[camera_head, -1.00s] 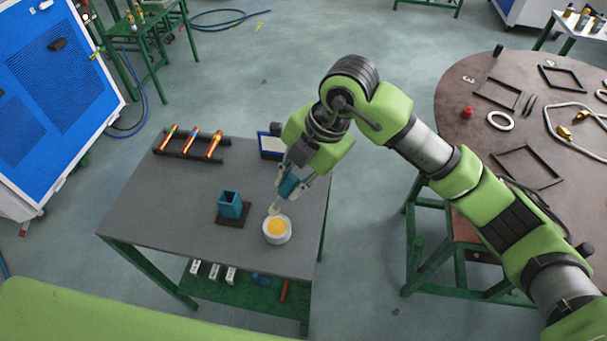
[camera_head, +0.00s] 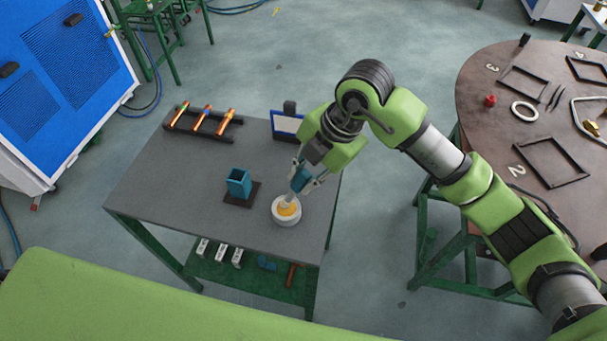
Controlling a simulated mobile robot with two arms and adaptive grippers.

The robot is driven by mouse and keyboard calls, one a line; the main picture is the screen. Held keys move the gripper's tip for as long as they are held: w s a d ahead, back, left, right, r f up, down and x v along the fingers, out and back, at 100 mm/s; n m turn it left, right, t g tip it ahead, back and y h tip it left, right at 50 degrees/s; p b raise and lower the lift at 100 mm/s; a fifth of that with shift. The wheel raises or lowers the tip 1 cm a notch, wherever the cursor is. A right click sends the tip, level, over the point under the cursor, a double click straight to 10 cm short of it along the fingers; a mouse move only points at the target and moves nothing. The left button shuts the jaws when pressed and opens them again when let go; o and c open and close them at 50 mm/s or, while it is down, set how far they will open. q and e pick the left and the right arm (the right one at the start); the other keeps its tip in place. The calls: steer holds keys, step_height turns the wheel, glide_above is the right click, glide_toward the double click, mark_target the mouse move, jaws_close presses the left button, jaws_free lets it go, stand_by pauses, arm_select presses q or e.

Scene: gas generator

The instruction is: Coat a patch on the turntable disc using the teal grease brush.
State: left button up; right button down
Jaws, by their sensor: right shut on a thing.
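My right gripper (camera_head: 304,180) is shut on the teal grease brush (camera_head: 299,179) above the grey table. The brush points down, and its lower end is at the white round pot (camera_head: 287,212) with yellow grease (camera_head: 287,207) inside. Whether the bristles touch the grease I cannot tell for sure. The turntable disc (camera_head: 490,126), a large brown round top, stands at the right with numbered positions and black square frames. My left gripper is not in view.
A teal square holder (camera_head: 238,184) stands on the grey table (camera_head: 180,200), left of the pot. A black rack with copper tubes (camera_head: 203,121) and a blue-framed box (camera_head: 286,124) are at the back. Open floor lies between table and disc.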

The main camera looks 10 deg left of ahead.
steer(key=shift+f+b, duration=0.55)
steer(key=shift+f, duration=0.05)
stand_by(1.8)
steer(key=shift+r+p, duration=2.15)
steer(key=shift+r, duration=1.45)
steer(key=shift+f, duration=0.1)
